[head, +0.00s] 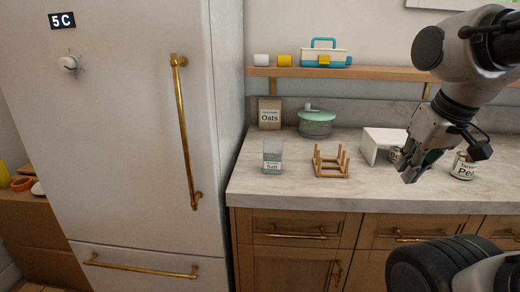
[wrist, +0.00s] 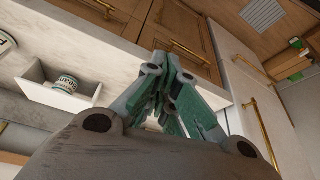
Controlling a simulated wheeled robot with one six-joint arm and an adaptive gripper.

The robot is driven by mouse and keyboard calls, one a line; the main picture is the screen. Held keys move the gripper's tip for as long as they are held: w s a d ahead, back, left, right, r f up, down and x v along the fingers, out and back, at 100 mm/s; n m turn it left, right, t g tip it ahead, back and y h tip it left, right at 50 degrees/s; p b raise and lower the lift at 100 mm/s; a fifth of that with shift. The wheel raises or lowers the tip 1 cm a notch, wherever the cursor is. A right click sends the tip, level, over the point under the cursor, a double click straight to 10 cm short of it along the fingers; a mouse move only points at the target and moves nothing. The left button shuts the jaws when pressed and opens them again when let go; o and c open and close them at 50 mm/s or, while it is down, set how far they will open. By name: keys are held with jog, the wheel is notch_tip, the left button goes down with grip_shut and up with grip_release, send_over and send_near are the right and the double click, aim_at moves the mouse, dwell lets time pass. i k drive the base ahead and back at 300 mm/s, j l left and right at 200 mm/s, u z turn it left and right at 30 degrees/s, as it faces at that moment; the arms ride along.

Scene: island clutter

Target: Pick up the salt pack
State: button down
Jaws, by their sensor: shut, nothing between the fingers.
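The salt pack (head: 272,158) is a small grey pack with a white label reading "Salt". It stands upright on the left part of the countertop, near the fridge, in the head view. My gripper (head: 409,176) is over the right part of the counter, well to the right of the salt pack and apart from it. In the wrist view, my gripper's fingers (wrist: 170,100) are together with nothing held between them. I cannot make out the salt pack in the wrist view.
A wooden rack (head: 331,163) stands between the salt pack and my gripper. An oats pack (head: 270,113) and a green lidded pot (head: 316,123) stand behind. A white box (head: 382,144) and a labelled can (head: 463,167) are near my gripper. The fridge (head: 150,130) borders the counter's left end.

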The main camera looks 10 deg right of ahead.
aim_at(272, 147)
jog(key=i+j, duration=0.3)
jog(key=j, duration=0.2)
jog(key=i+j+u, duration=0.1)
jog(key=i+j, duration=0.25)
jog(key=j, duration=0.15)
